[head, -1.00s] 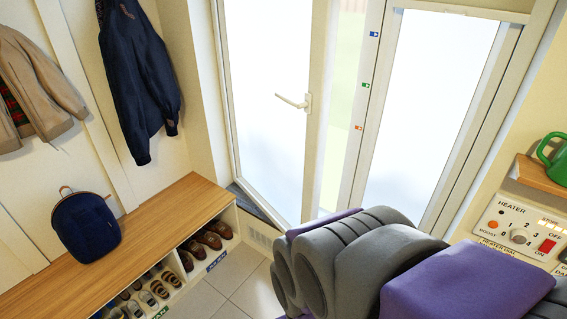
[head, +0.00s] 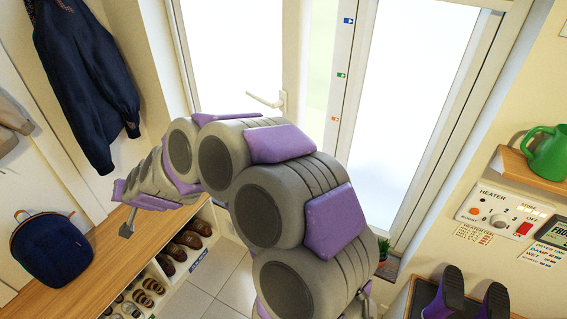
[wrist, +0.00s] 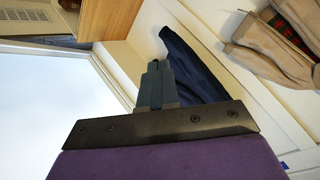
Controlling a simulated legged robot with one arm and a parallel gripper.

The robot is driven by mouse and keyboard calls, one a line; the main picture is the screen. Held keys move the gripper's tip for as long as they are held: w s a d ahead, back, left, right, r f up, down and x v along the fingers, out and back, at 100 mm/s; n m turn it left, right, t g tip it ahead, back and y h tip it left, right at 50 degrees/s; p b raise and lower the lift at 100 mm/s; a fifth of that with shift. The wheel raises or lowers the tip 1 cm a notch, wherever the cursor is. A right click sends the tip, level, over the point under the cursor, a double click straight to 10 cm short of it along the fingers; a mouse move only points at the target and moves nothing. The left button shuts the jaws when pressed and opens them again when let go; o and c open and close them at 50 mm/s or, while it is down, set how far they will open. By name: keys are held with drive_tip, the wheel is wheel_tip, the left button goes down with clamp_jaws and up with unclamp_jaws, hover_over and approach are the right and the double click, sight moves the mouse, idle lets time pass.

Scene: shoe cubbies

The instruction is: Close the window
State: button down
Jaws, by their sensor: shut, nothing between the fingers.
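The window's left sash (head: 245,50) has frosted glass in a white frame and stands ajar. A narrow strip of greenish outdoors shows between its edge and the middle post. Its white lever handle (head: 268,99) is on the right stile. The window's right pane (head: 415,90) sits in its frame. My arm crosses in front of the lower window and hides the sash's bottom. My gripper (head: 126,229) is shut and empty over the wooden bench, left of and below the sash. In the wrist view my shut gripper (wrist: 154,72) points towards the navy jacket, with bright glass at left.
Shoes fill the cubbies below. At right are a green watering can (head: 548,153) on a shelf, a heater panel (head: 505,210) and purple boots (head: 453,290).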

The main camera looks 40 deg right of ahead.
drive_tip(key=w+d+f+m+h+p, duration=0.1)
drive_tip(key=w+d+f+m+h, duration=0.1)
drive_tip(key=d+f+h, duration=0.3)
drive_tip(key=w+d+f+m+h+p, duration=0.1)
drive_tip(key=w+d+f+m+h, duration=0.15)
drive_tip(key=d, duration=0.55)
drive_tip(key=w+d+f+m+h, duration=0.1)
drive_tip(key=d+f+m+h, duration=0.25)
drive_tip(key=d, duration=0.25)
drive_tip(key=s+d+f+m+g+h+p, duration=0.2)
drive_tip(key=s+d+m+g+h, duration=0.1)
drive_tip(key=s+d+g+h, duration=0.85)
drive_tip(key=d+t+y+b, duration=0.1)
drive_tip(key=d+t, duration=0.2)
drive_tip(key=d, duration=1.3)
drive_tip(key=shift+s+r+y+b, duration=0.2)
drive_tip(key=shift+s+y+b, duration=0.1)
drive_tip(key=shift+y+b, duration=0.05)
